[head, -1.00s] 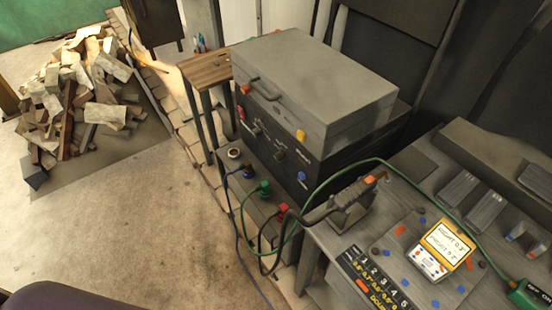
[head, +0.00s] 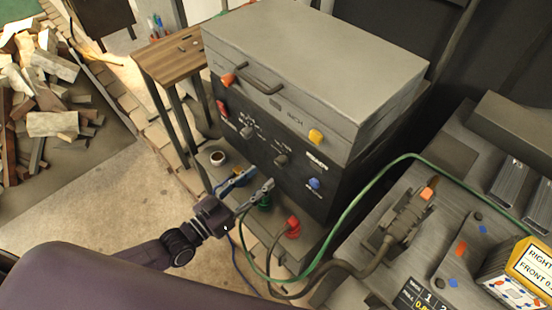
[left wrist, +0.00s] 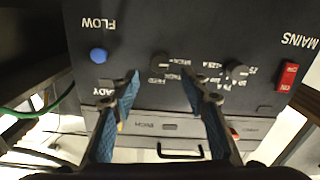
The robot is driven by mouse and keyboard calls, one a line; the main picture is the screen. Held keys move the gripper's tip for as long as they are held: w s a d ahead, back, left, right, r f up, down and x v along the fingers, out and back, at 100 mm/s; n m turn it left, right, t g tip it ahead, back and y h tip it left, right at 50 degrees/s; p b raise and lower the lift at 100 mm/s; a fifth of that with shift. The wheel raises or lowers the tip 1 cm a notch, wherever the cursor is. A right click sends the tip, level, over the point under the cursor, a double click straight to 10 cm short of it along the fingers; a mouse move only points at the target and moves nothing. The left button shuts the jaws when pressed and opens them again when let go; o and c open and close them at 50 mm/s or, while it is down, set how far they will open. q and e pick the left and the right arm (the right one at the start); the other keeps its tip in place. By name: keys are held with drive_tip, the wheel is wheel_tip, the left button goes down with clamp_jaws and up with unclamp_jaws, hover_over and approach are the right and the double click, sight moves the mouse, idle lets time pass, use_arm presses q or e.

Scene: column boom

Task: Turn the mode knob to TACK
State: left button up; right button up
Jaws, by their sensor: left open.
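The black front panel (head: 262,147) of a grey welding machine holds two dark knobs. The left knob (head: 247,132) and the middle knob (head: 281,159) both have small labels, too small to tell which is the mode knob or its setting. My left gripper (head: 257,178) is open and empty, in front of and below the panel in the head view. In the left wrist view the panel appears upside down. There the middle knob (left wrist: 160,62) lies in line with the gap between my blue fingertips (left wrist: 160,77), and the other knob (left wrist: 238,72) lies to the right.
A red MAINS switch (head: 222,108), a blue FLOW knob (head: 314,183), an orange lamp (head: 228,80) and a yellow piece (head: 316,136) sit on the machine. Cable plugs (head: 292,227) are below the panel. A green hose (head: 380,180) arches at right. A wooden stool (head: 178,58) stands left.

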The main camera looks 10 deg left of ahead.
sight(278, 164)
use_arm(q)
drive_tip(key=shift+r+x, duration=0.2)
drive_tip(key=shift+x, duration=1)
drive_tip(key=x, duration=0.3)
drive_tip(key=shift+w+d+f, duration=0.1)
drive_tip(key=shift+w+d, duration=0.15)
drive_tip(key=shift+w, duration=0.05)
drive_tip(key=shift+w+d+p, duration=0.3)
drive_tip(key=shift+w+d, duration=0.05)
drive_tip(key=shift+w, duration=0.1)
drive_tip(key=c, duration=0.4)
clamp_jaws()
use_arm(e)
drive_tip(key=shift+s+d+r, duration=0.25)
drive_tip(key=shift+s+d, duration=0.2)
drive_tip(key=shift+d, duration=0.2)
